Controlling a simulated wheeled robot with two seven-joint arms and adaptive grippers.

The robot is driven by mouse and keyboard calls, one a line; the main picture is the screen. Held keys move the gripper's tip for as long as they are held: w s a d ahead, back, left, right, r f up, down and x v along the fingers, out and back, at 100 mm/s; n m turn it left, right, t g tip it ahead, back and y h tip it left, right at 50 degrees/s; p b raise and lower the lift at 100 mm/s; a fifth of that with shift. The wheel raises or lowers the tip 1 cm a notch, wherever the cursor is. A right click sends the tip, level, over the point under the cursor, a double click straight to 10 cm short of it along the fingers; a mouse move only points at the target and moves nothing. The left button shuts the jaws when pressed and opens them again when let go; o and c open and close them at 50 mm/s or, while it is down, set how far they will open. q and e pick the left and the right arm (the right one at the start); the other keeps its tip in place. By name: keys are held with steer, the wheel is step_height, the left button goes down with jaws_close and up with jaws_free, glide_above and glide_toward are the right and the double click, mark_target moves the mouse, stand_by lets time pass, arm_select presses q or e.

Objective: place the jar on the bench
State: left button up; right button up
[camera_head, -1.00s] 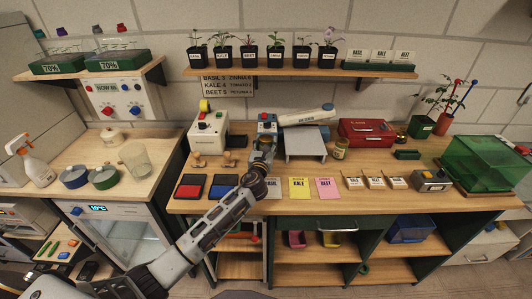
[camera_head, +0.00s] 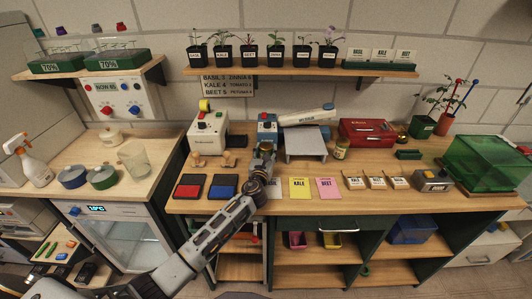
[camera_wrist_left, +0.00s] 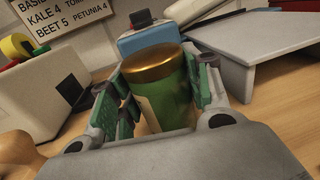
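The jar (camera_wrist_left: 165,85), green with a gold lid and a pale label, stands between the fingers of my left gripper (camera_wrist_left: 160,100) in the left wrist view. The green finger pads close in on both sides of it. Its bottom is hidden by the gripper body, so I cannot tell whether it touches the bench. In the head view my left gripper (camera_head: 264,150) is over the bench (camera_head: 300,207), in front of the blue-topped device, and hides the jar. My right gripper is not in view.
A blue-topped device (camera_head: 267,122) and a grey raised stand (camera_head: 305,145) are close behind and right of my gripper. Red (camera_head: 189,186) and blue (camera_head: 223,187) pads lie to the left. Yellow (camera_head: 300,188) and pink (camera_head: 327,188) cards lie to the right. Another small jar (camera_head: 341,149) stands beyond the stand.

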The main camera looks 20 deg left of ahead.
arm_select(q)
steer(key=o, duration=0.4)
steer(key=shift+c, duration=0.2)
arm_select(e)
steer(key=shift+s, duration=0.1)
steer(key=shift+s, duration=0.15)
arm_select(q)
steer(key=shift+s+r, duration=0.1)
steer(key=shift+r, duration=0.05)
steer(key=shift+s+d, duration=0.15)
steer(key=shift+s, duration=0.85)
steer(key=s, duration=0.7)
steer(key=shift+d, duration=0.4)
steer(key=shift+s+d, duration=0.1)
steer(key=shift+s, duration=0.95)
steer(key=shift+s+d, duration=0.1)
steer(key=shift+s, duration=0.25)
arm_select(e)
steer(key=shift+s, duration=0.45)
